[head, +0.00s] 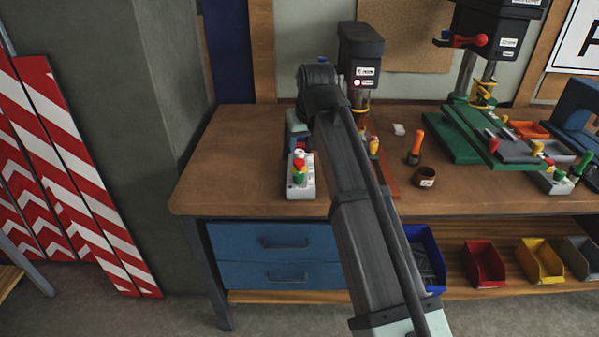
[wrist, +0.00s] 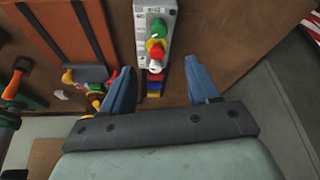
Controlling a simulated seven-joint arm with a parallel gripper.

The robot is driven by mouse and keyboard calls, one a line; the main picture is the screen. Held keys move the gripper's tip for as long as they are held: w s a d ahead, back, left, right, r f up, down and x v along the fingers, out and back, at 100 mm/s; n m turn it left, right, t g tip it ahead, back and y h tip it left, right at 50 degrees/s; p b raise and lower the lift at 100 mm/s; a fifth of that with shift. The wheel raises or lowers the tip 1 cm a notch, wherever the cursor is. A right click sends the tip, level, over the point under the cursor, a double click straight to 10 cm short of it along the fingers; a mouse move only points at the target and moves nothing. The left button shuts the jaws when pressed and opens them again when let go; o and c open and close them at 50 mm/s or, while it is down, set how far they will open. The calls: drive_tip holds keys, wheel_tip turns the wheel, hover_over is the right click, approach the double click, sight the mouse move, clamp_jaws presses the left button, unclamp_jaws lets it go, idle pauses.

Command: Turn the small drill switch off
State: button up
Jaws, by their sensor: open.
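The small drill (head: 362,45) stands at the back of the bench, with a dark head on a column; my arm hides part of its base. A pale grey switch box (head: 301,189) lies at the left of the bench, with white, red, yellow and green parts on top. The wrist view shows this box (wrist: 143,30) at top centre, with a green knob (wrist: 158,26), a red and yellow knob (wrist: 155,44) and a white part. My gripper (wrist: 160,68) is open and empty, its blue fingers left and right of the box's near end in that view.
A larger drill (head: 490,40) with a green base (head: 455,150) stands at the right, with another switch box (head: 558,183). An orange-handled tool (head: 418,145) and a brown cup (head: 425,176) stand mid-bench. The wooden top (head: 230,170) is clear to the left.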

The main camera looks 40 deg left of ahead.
sight(299, 174)
drive_tip(key=x, duration=1.3)
drive_tip(key=shift+f, duration=0.5)
drive_tip(key=shift+c, duration=0.2)
drive_tip(key=c, duration=1)
drive_tip(key=shift+s+m, duration=0.1)
drive_tip(key=shift+m, duration=0.3)
drive_tip(key=m+h, duration=0.1)
drive_tip(key=m, duration=0.1)
drive_tip(key=m+t+h, duration=0.1)
drive_tip(key=m, duration=0.2)
drive_tip(key=shift+a+m, duration=0.1)
drive_tip(key=shift+m, duration=0.2)
drive_tip(key=m+h, duration=0.1)
drive_tip(key=m, duration=0.1)
drive_tip(key=m+t+h, duration=0.1)
drive_tip(key=m, duration=0.2)
drive_tip(key=shift+s+a, duration=0.1)
drive_tip(key=shift+m, duration=0.4)
